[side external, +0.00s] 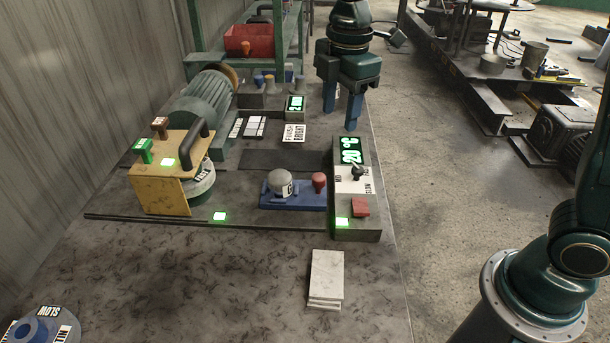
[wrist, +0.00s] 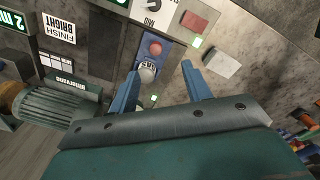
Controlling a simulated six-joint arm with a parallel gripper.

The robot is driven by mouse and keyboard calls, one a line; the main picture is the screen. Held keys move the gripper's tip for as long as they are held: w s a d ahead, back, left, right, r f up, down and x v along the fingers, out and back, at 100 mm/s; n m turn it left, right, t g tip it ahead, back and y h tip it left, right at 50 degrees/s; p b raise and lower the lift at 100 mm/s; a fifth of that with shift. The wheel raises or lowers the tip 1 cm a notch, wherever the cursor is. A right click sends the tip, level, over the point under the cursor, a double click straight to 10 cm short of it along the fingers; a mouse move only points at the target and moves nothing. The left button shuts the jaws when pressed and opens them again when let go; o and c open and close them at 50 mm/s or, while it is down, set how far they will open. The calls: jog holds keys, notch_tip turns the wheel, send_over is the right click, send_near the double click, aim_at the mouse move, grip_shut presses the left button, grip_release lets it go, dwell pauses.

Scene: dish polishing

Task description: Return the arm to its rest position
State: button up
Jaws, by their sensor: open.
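My gripper (side external: 342,105) hangs at the back right edge of the workbench (side external: 150,270) in the side view, its two blue fingers pointing down. The fingers are apart with nothing between them. It hangs beyond the control box with the green display (side external: 352,151), apart from it. In the wrist view my gripper (wrist: 160,70) shows both blue fingers spread, with bench items visible beyond the gap. Among those are a grey knob (wrist: 148,73) and a red knob (wrist: 155,48) on a blue base.
A yellow guard (side external: 160,190) and a green motor (side external: 205,98) stand at the left. The blue base (side external: 290,198) sits mid-bench. A stack of pale tiles (side external: 327,275) lies in front. The front bench is mostly clear.

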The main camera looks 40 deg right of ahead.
jog(key=s+d+r+m+t, duration=0.1)
jog(key=s+d+m, duration=0.3)
jog(key=s+m, duration=0.4)
jog(key=s+d+r+m+t, duration=0.1)
jog(key=s+d+m+t, duration=0.3)
jog(key=s+m, duration=0.4)
jog(key=s, duration=0.5)
jog(key=shift+s+r, duration=0.2)
jog(key=shift+s, duration=0.15)
